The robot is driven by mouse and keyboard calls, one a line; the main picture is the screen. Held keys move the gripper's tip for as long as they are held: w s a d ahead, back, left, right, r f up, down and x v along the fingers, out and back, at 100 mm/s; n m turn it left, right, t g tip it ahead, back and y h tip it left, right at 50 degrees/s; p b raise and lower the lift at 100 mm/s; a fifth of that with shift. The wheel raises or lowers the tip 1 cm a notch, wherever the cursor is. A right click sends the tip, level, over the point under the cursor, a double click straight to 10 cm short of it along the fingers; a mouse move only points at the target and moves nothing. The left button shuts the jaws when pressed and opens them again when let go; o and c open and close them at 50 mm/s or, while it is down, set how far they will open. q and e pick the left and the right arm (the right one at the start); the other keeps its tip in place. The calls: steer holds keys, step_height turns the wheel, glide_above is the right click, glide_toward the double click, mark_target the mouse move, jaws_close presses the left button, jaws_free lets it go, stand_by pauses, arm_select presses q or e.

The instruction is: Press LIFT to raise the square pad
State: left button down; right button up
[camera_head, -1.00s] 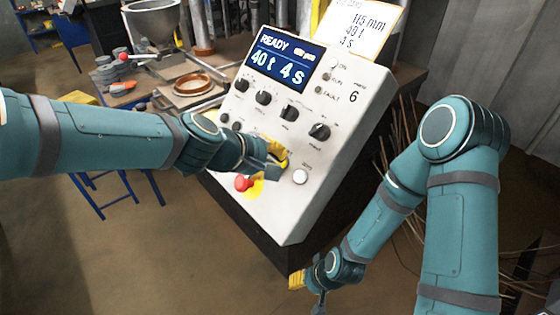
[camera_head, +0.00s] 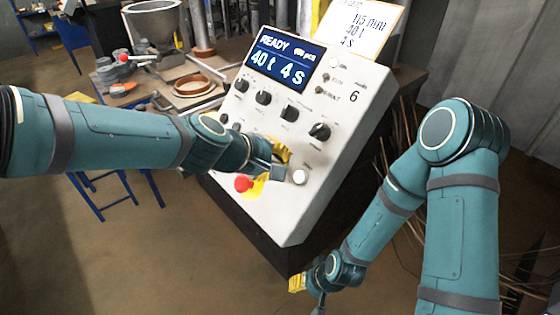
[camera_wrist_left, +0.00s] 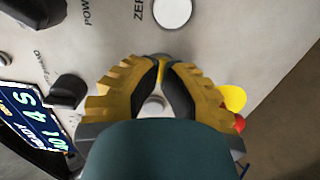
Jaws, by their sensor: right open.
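My left gripper (camera_head: 282,174) is over the lower part of the white control panel (camera_head: 335,145), just left of a round white button (camera_head: 300,177). In the left wrist view its yellow-and-black fingers (camera_wrist_left: 163,64) are brought together at the tips and hold nothing. A pale round button (camera_wrist_left: 154,106) shows between them. The white button (camera_wrist_left: 172,12) has a label starting "ZER". No LIFT label can be read; the gripper covers part of the panel. A square plate (camera_head: 207,93) with a brown round dish is on the bench behind. My right gripper (camera_head: 298,283) is low, beyond the panel's lower edge, partly hidden.
A red knob (camera_head: 243,184) on a yellow base sits below the left gripper. Dark rotary knobs (camera_head: 289,113) line the panel under the display (camera_head: 280,60), which reads READY, 40 t 4 s. A paper sheet (camera_head: 358,25) stands above. Thin rods (camera_head: 400,150) stand right of the panel.

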arm_select(q)
steer(key=shift+d+f, duration=0.1)
stand_by(0.5)
steer(key=shift+s+a+r, duration=0.2)
steer(key=shift+a+r, duration=0.2)
steer(key=shift+r, duration=0.1)
steer(key=p+v, duration=0.3)
steer(key=v, duration=0.3)
steer(key=shift+s+a, duration=0.2)
steer(key=shift+a, duration=0.05)
steer(key=shift+r, duration=0.15)
